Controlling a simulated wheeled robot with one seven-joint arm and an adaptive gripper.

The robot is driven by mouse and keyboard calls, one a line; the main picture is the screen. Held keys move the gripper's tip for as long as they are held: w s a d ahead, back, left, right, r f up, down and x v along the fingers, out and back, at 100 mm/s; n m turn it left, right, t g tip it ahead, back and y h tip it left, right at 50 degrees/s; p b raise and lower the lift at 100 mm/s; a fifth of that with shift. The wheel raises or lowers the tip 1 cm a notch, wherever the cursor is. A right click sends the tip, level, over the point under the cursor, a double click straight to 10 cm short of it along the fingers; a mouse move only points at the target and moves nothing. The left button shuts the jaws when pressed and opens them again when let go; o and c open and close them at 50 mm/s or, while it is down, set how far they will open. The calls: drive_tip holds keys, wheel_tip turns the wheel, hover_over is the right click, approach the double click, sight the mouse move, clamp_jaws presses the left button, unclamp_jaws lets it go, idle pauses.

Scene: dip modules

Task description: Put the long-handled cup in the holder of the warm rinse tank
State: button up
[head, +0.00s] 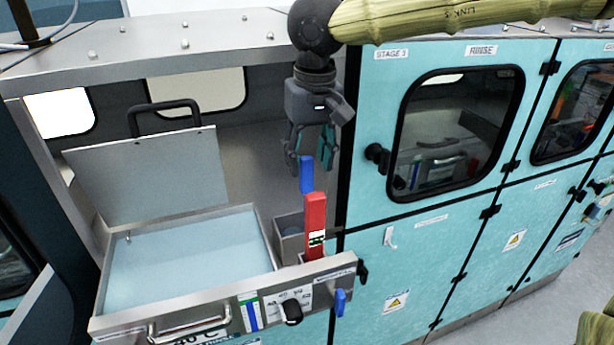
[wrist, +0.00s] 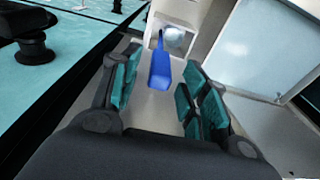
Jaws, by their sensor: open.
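A flat blue handle (head: 306,176), apparently the long-handled cup's, stands upright just below the fingertips. In the wrist view the blue handle (wrist: 160,68) lies between the open fingers, with clear space on both sides. A small metal box, apparently the holder (head: 290,240), sits right of the warm tank's water (head: 190,255). The cup's lower part is mostly hidden in the head view.
A red upright piece with a label (head: 316,218) stands close in front of the blue handle. The raised lid (head: 147,178) with a black handle is behind the water. A teal cabinet door with a window (head: 455,130) is close on the right.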

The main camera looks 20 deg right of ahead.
drive_tip(key=shift+s+r+b, duration=0.15)
drive_tip(key=shift+r+b, duration=0.05)
drive_tip(key=shift+r, duration=1.3)
drive_tip(key=shift+s+r+b, duration=0.1)
drive_tip(key=shift+r+b, duration=0.1)
drive_tip(key=shift+r, duration=1.25)
